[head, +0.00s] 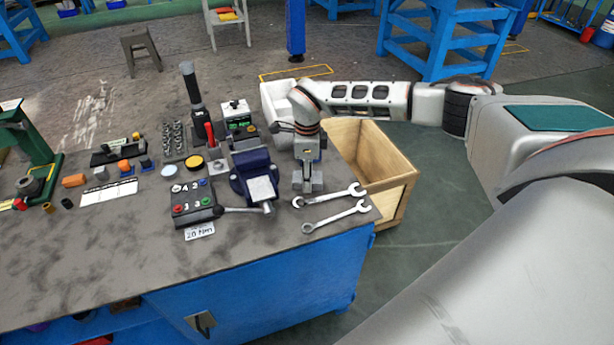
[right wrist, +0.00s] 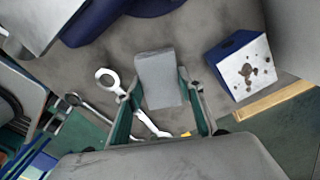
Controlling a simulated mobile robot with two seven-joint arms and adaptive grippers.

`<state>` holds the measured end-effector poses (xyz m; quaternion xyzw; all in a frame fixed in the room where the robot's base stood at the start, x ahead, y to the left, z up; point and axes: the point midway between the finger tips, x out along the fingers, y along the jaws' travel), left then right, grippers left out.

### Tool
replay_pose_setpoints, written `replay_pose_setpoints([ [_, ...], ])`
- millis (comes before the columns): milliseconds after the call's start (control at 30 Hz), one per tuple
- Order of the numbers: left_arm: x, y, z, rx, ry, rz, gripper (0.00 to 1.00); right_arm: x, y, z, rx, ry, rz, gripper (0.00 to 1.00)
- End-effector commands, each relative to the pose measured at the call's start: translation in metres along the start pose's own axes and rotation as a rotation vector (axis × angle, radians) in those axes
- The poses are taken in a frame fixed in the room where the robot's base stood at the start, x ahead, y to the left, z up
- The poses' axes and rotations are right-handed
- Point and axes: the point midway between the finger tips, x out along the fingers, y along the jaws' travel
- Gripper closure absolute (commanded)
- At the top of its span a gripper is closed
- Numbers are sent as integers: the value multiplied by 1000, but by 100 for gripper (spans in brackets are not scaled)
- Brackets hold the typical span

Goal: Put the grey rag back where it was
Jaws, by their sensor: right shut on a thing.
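The grey rag (right wrist: 160,80) shows in the right wrist view as a folded, flat-faced grey piece between my right gripper's green-sided fingers (right wrist: 160,88). In the head view my right gripper (head: 308,178) points down at the right end of the workbench, shut on the rag (head: 307,186). The rag is just right of the blue vise (head: 252,175) and behind the two wrenches (head: 330,197). I cannot tell whether its underside touches the bench top. My left gripper is not in view.
A blue box with a brown-stained white face (right wrist: 240,70) is beside the gripper in the wrist view. A wooden crate (head: 375,165) stands beyond the bench's right edge.

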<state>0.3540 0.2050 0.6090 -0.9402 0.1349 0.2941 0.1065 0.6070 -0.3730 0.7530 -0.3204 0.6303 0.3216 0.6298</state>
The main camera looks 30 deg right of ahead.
Motion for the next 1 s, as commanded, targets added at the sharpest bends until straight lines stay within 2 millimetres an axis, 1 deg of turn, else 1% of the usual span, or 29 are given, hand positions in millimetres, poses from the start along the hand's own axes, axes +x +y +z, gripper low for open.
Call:
replay_pose_setpoints([
  [167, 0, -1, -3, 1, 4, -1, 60, -2, -1, 0, 0, -2, -2, 83],
  [300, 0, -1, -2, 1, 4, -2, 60, 1, 0, 0, 0, -1, -1, 83],
  [333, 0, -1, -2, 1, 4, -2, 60, 1, 0, 0, 0, -1, -1, 57],
  [367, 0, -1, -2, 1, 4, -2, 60, 1, 0, 0, 0, -1, -1, 50],
  [400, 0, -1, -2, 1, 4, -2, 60, 1, 0, 0, 0, -1, -1, 46],
  [767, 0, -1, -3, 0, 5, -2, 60, -1, -1, 0, 0, -1, -2, 46],
  [867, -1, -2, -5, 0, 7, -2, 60, -11, -2, 0, 1, -2, -3, 46],
  [967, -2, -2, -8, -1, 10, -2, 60, -27, -2, 0, 0, -4, -5, 46],
  [1000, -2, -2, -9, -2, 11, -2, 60, -36, -2, 0, 0, -4, -5, 46],
])
